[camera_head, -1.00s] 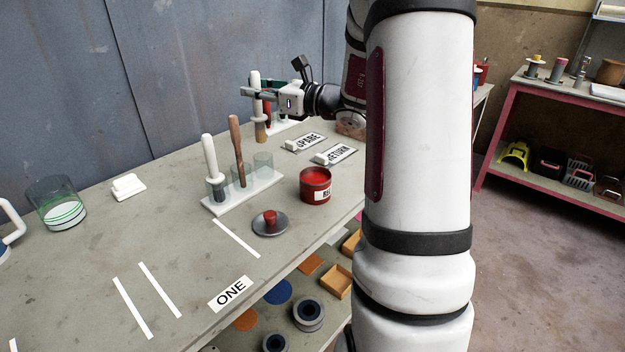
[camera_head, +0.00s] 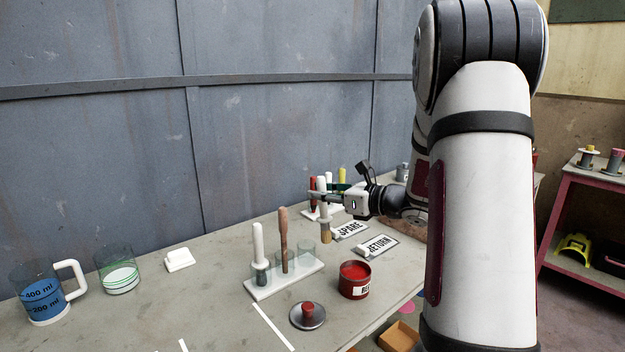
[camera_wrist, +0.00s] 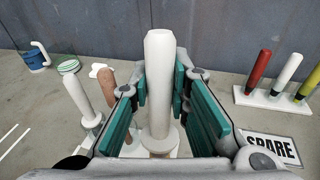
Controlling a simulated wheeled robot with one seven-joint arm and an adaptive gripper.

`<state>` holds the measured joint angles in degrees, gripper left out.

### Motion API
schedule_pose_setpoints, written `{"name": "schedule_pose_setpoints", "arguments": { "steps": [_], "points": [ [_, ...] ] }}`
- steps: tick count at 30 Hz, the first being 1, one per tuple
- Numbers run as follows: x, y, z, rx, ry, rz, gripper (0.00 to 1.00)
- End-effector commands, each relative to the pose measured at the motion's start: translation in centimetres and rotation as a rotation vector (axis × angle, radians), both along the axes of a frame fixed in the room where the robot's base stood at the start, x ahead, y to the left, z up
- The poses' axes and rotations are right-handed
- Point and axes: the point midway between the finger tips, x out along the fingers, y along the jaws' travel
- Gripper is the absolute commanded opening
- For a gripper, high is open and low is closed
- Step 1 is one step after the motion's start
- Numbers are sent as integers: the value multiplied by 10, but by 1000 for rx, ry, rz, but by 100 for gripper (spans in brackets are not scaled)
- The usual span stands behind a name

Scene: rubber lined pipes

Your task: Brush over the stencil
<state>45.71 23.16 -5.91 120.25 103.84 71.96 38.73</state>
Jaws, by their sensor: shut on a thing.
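My gripper (camera_head: 322,193) is shut on the white handle of a brush (camera_wrist: 159,70), which it holds upright. The brush's tan bristles (camera_head: 326,237) point down, just left of the SPARE plate (camera_head: 349,231); whether they touch the table is unclear. The SPARE plate also shows in the wrist view (camera_wrist: 272,149), to the right of my gripper. A RETURN plate (camera_head: 378,246) lies nearer, to its right. I cannot tell which plate is the stencil. An open red paint can (camera_head: 354,280) stands in front of the plates, its lid (camera_head: 308,316) lying to the left.
A white rack (camera_head: 270,287) with clear cups holds a white-handled and a brown-handled tool, left of the can. Behind my gripper stands a rack of coloured sticks (camera_wrist: 275,102). A blue-filled jug (camera_head: 45,300), a glass beaker (camera_head: 118,270) and a white block (camera_head: 179,260) are left.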

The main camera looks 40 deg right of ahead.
Motion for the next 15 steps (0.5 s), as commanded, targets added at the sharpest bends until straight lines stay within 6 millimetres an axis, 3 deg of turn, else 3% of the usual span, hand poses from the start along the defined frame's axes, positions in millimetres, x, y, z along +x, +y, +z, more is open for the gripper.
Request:
{"name": "schedule_pose_setpoints", "arguments": {
  "steps": [1, 6, 15],
  "points": [
    [-13, -4, 5, 1, 32, -2, 0],
    [-42, -13, -2, -1, 121, -1, 0],
    [-68, -19, -11, -3, 193, 1, 0]
  ]
}}
